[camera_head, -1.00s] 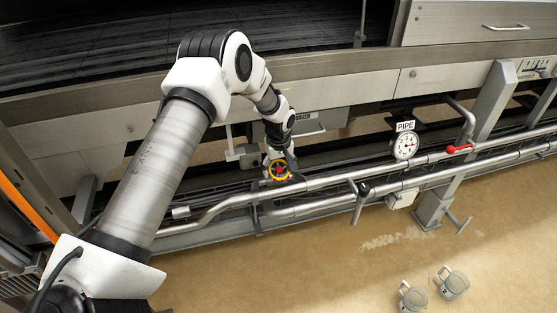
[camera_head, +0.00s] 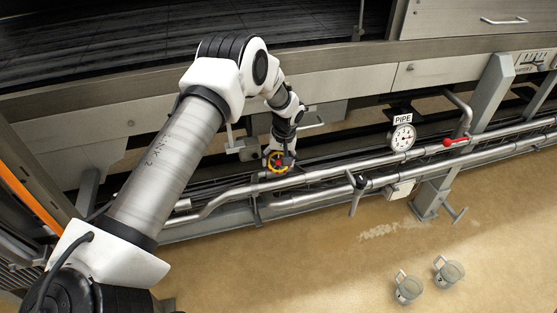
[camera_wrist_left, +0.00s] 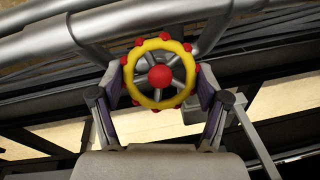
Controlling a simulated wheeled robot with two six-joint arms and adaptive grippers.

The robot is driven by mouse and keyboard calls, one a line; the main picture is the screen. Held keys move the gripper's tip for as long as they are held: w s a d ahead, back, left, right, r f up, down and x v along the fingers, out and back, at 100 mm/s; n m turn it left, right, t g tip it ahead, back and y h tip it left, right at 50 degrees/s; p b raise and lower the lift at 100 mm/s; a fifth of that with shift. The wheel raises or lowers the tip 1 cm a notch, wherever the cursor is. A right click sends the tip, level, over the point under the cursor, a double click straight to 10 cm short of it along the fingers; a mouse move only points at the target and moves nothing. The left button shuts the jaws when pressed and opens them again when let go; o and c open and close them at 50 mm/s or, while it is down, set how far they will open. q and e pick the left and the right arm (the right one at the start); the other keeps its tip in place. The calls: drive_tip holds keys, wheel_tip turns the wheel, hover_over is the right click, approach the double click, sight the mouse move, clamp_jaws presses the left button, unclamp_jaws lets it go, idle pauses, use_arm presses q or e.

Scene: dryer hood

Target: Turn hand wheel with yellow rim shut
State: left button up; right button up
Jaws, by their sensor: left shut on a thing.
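The hand wheel (camera_wrist_left: 133,78) has a yellow rim with red knobs, dark spokes and a red centre hub. In the left wrist view it sits between the two fingers of my left gripper (camera_wrist_left: 160,95), one finger pad against each side of the rim. In the head view the wheel (camera_head: 279,161) is at the pipes below the machine, with my left gripper (camera_head: 282,150) at it. The gripper is shut on the wheel. The wheel's stem is hidden behind it. My right gripper is not in view.
Steel pipes (camera_head: 330,196) run along the machine front. A gauge marked PIPE (camera_head: 403,138) and a red-handled valve (camera_head: 455,142) are to the right. A grey post (camera_head: 489,95) stands beyond. Two clear jugs (camera_head: 407,288) stand on the open floor at lower right.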

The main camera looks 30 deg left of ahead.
use_arm(q)
drive_tip(key=o, duration=1.2)
drive_tip(key=shift+c, duration=0.2)
wheel_tip(320, 180, up, 12)
drive_tip(key=d, duration=0.1)
drive_tip(key=shift+d, duration=0.4)
drive_tip(key=shift+f, duration=0.15)
